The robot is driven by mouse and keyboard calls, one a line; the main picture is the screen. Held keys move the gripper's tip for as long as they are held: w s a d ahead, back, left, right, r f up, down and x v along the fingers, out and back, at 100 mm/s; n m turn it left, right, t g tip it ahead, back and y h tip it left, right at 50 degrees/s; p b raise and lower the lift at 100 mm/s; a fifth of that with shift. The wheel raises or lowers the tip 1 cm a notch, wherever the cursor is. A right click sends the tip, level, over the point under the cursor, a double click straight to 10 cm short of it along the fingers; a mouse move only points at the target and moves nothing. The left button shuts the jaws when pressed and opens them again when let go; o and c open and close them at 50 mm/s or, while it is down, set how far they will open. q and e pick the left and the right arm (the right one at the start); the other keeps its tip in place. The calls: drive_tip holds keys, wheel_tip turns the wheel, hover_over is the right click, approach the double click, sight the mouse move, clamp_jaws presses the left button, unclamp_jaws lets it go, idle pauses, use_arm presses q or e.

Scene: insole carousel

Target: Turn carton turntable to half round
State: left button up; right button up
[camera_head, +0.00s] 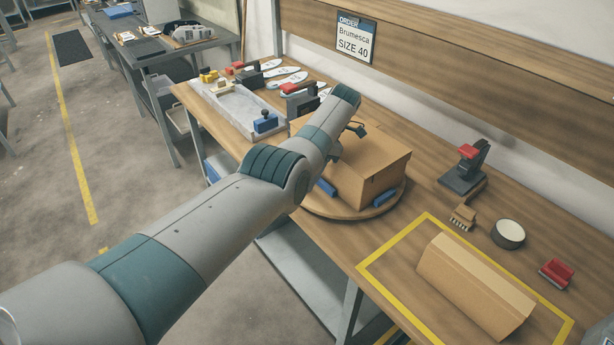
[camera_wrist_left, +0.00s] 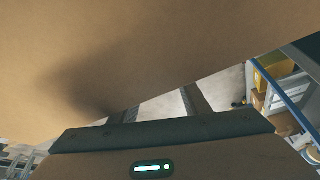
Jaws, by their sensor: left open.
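A round wooden turntable (camera_head: 352,212) sits on the workbench, with a closed brown carton (camera_head: 385,165) on it. Blue blocks (camera_head: 383,198) stand on the disc against the carton's lower sides. My left arm reaches across from the left and hides the carton's left part. My left gripper (camera_head: 336,152) is at the carton's left side, mostly hidden behind the arm in the head view. In the left wrist view its two fingers (camera_wrist_left: 160,107) are apart, with the carton (camera_wrist_left: 120,60) filling the upper view close by. Contact cannot be told. My right gripper is not in view.
A yellow-taped area (camera_head: 395,250) at the front right holds a tan folded cardboard piece (camera_head: 475,285). Behind it are a red-topped stand (camera_head: 466,168), a brush (camera_head: 462,217), a round tin (camera_head: 508,234) and a red object (camera_head: 556,273). A grey tray (camera_head: 235,105) and insoles (camera_head: 285,77) lie further left.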

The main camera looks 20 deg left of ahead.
use_arm(q)
drive_tip(key=b+v, duration=0.3)
drive_tip(key=v, duration=0.4)
idle(0.4)
